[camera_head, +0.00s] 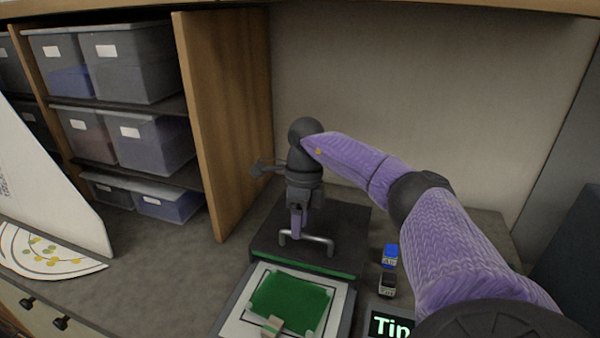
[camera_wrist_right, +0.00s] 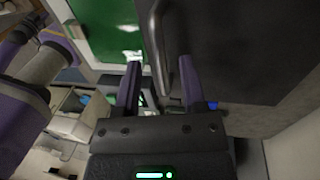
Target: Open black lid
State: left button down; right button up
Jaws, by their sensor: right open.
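My right gripper (camera_head: 297,234) points down at the handle. In the wrist view its two purple fingers (camera_wrist_right: 159,70) are apart, and the handle's bar appears in the gap between them. Contact cannot be told. My left gripper is not in view.
The green panel in its white frame (camera_head: 244,322) lies in front of the lid. A blue bottle (camera_head: 390,255) and a black bottle (camera_head: 387,284) stand right of it, near a dark sign (camera_head: 385,326). A wooden shelf panel (camera_head: 225,110) rises at left.

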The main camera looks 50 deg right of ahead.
notch_tip(320, 180, up, 9)
jog(key=d+p, duration=0.1)
jog(key=shift+w+d, duration=0.3)
